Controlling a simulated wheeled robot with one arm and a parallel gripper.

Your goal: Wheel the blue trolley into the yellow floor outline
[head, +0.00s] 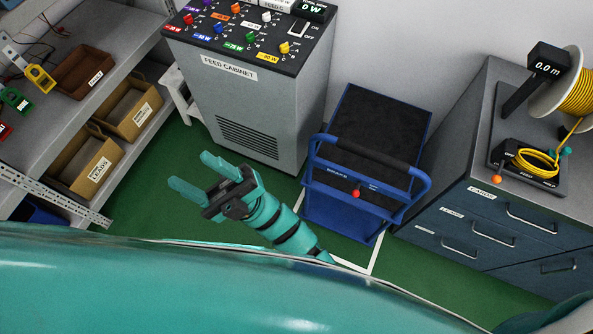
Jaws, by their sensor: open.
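The blue trolley (335,212) stands between the grey feed cabinet and the drawer cabinet. It has a dark deck (376,122), a push handle with a black grip (365,150), and a red knob (355,193) by a partly legible label that seems to read BRAKE. Pale, whitish floor lines (351,265) show around its near side and left; the trolley hides the rest. I see no yellow floor outline. My gripper (190,171) is open and empty, left of the trolley and apart from it, with its fingers pointing up and left.
The feed cabinet (245,110) with coloured knobs stands behind my gripper. Shelving with bins (92,165) is at left. The drawer cabinet (490,225) at right carries a yellow cable reel (575,95). Green floor (160,190) is open at left; little room shows beside the trolley.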

